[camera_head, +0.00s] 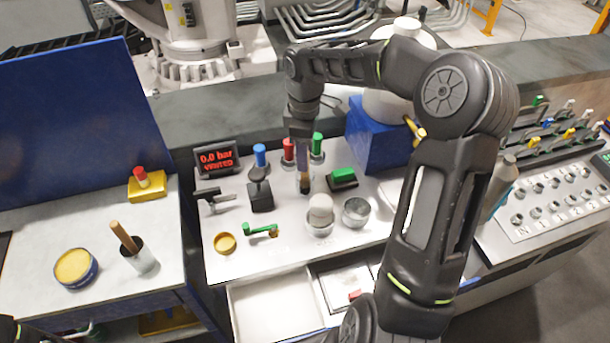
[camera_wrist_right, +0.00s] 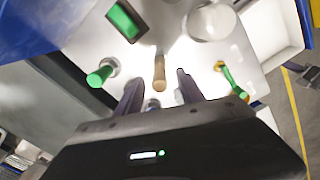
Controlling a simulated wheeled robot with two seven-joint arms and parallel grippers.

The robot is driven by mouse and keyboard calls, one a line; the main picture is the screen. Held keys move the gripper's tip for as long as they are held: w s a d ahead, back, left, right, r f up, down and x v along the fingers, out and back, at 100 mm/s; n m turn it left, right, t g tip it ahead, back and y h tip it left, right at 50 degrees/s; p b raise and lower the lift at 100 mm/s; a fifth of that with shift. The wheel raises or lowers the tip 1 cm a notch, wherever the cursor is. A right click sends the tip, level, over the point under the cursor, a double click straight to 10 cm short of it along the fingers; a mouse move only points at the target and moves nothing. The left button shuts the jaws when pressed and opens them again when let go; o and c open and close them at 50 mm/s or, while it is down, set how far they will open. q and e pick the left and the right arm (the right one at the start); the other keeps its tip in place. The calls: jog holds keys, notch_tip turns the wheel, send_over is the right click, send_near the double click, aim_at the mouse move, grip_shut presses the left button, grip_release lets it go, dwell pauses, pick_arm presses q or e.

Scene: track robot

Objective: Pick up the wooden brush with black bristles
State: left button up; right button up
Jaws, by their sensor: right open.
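A wooden handle (camera_head: 125,237) leans out of a metal cup (camera_head: 143,257) on the left table in the head view; its lower end is hidden, so bristles do not show. My right gripper (camera_head: 304,186) points down over the middle panel, far to the right of that cup. In the right wrist view my right gripper (camera_wrist_right: 159,82) is open, its two fingers apart. A tan cylindrical thing (camera_wrist_right: 159,70) shows between and beyond the fingers; I cannot tell whether it is a brush. My left gripper is not in view.
Green (camera_head: 317,145), red (camera_head: 288,150) and blue (camera_head: 259,155) knobs stand near my right gripper. A round yellow tin (camera_head: 75,266) and a yellow block with a red knob (camera_head: 146,187) are on the left table. An open drawer (camera_head: 275,308) is in front.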

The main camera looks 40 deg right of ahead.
notch_tip(320, 180, down, 5)
jog(key=b, duration=0.3)
jog(key=shift+r, duration=0.2)
jog(key=shift+c, duration=0.5)
grip_shut()
